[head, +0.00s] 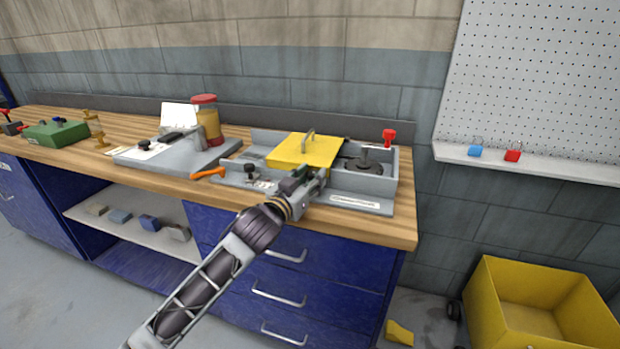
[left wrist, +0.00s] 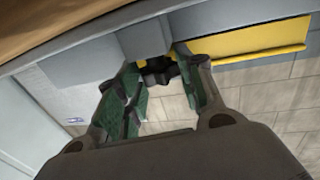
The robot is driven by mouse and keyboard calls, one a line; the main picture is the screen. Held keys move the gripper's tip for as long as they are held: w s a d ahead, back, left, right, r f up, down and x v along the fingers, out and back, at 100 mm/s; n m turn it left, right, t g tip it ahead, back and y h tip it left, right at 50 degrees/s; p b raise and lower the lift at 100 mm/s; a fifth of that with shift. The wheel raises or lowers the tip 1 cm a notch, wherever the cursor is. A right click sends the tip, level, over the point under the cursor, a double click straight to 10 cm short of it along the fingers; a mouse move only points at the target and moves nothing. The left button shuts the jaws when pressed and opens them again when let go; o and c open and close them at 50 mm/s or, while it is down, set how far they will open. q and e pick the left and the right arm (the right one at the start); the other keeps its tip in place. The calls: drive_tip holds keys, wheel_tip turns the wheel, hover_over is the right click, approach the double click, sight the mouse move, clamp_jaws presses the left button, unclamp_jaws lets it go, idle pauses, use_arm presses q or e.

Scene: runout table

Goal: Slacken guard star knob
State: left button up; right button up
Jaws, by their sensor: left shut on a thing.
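The grey machine box (head: 345,202) stands on the workbench with a yellow guard (head: 300,151) on top, which has an arched handle. My left gripper (head: 304,182) is at the front of the box, below the guard. In the left wrist view its fingers are closed on a dark star knob (left wrist: 158,70), just under a grey block (left wrist: 145,38). The yellow guard also shows in the left wrist view (left wrist: 250,42). In the head view the gripper hides the held knob. A second black knob (head: 250,169) stands left of the gripper. My right gripper is out of view.
An orange handle (head: 208,174) lies left of the box. A grey plate (head: 185,157) and a red-lidded jar (head: 207,118) are farther left. A red knob (head: 389,137) rises at the back right. Blue drawers (head: 290,285) are below the wooden bench top (head: 395,231).

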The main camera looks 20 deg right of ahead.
sight(312, 177)
use_arm(q)
drive_tip(key=shift+s+d+n+t+y+b, duration=0.15)
drive_tip(key=shift+n+t+y, duration=0.4)
drive_tip(key=shift+y, duration=0.15)
drive_tip(key=shift+s+d+n+t+y+b, duration=0.1)
drive_tip(key=shift+d+n+t+y+b, duration=0.05)
drive_tip(key=shift+n+t+y, duration=0.7)
drive_tip(key=shift+n+y, duration=0.1)
drive_tip(key=shift+y, duration=0.25)
drive_tip(key=o, duration=1)
drive_tip(key=shift+r, duration=5)
